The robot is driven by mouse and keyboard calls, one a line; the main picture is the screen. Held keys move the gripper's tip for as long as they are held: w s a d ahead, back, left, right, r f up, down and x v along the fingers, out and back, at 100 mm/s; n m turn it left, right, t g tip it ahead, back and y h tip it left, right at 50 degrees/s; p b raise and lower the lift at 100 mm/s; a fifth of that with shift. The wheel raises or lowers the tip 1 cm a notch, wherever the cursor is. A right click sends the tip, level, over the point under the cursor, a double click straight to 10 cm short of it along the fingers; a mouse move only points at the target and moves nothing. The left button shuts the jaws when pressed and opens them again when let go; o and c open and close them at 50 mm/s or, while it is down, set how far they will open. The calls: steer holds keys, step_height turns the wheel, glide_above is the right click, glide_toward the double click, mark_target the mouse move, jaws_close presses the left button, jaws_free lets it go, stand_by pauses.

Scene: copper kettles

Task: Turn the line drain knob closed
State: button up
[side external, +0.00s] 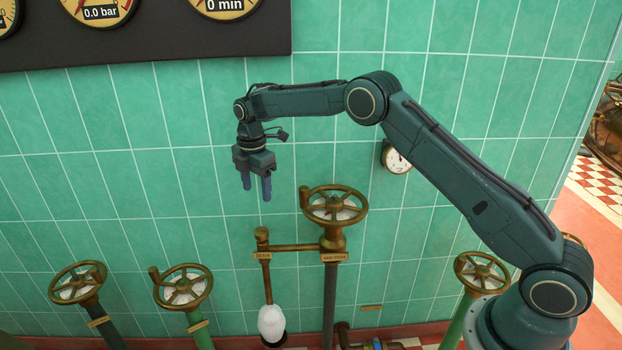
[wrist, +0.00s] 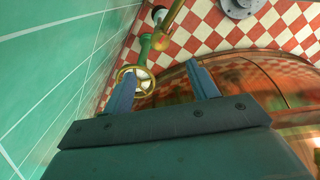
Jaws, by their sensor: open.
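The small brass drain knob (side external: 262,236) tops a thin upright brass pipe, above a tag that appears to read "DRAIN". A horizontal brass pipe (side external: 293,248) joins it to the main pipe with the large brass handwheel (side external: 333,205). My gripper (side external: 257,192) is open and points down with nothing between its fingers. It hangs above the drain knob and slightly left of it, clearly apart. In the wrist view my gripper (wrist: 160,72) has its fingers spread. I cannot make out the drain knob for certain there. The knob's turn position is too small to tell.
A white vessel (side external: 271,323) stands under the drain pipe. Other brass handwheels stand to the left (side external: 183,287) and right (side external: 482,271). A small gauge (side external: 397,160) is on the green tiled wall. A dark gauge panel (side external: 150,35) hangs upper left. Air around my gripper is clear.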

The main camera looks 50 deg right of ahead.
mark_target(261, 230)
steer(key=shift+f, duration=0.1)
step_height(261, 230, down, 14)
steer(key=shift+r, duration=0.25)
stand_by(0.5)
steer(key=c, duration=1)
